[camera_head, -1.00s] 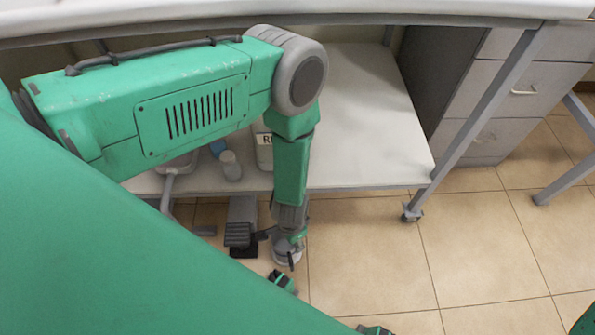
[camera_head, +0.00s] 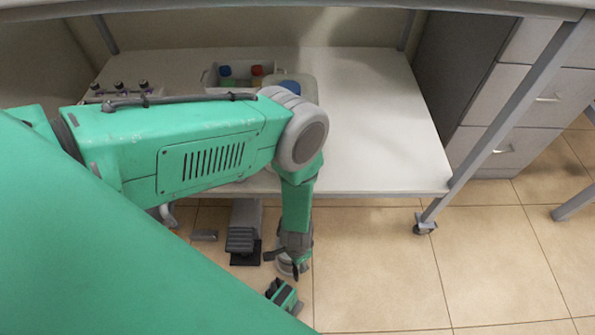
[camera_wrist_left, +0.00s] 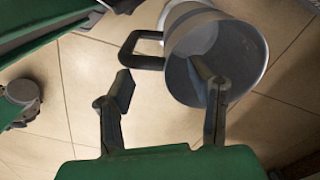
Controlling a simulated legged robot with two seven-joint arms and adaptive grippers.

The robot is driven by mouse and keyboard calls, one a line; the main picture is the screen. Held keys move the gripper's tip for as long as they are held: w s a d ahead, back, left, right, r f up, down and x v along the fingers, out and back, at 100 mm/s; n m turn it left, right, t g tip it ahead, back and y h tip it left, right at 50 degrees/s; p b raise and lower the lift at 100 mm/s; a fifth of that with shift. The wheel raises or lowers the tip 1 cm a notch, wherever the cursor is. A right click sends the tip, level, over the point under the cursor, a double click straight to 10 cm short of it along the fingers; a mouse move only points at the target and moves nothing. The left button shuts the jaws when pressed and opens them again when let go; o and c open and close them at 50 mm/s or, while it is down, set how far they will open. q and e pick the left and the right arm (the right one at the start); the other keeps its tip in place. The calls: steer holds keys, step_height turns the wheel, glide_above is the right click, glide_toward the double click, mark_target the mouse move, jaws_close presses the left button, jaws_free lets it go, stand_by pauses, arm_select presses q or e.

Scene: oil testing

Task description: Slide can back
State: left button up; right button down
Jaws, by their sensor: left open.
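A white can with a blue cap (camera_head: 308,88) stands on the low shelf (camera_head: 375,115); my left arm hides its lower part. My left gripper (camera_head: 292,262) points down over the floor in front of the shelf, apart from the can. In the left wrist view its two fingers (camera_wrist_left: 165,88) are spread. A grey metal cup (camera_wrist_left: 245,85) with a dark handle (camera_wrist_left: 132,48) is close at the fingertips. The right finger overlaps the cup's opening; the left finger is near the handle. I cannot tell whether they touch. My right gripper is not in view.
A white rack (camera_head: 209,78) with coloured-cap bottles stands left of the can. Several small dark-topped items (camera_head: 120,87) stand at the shelf's left. The shelf's right half is clear. A table leg (camera_head: 500,115) and drawers (camera_head: 525,150) are at the right.

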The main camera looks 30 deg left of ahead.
arm_select(q)
steer(key=shift+d+f+b, duration=0.1)
steer(key=shift+f+b, duration=0.2)
steer(key=shift+f, duration=0.7)
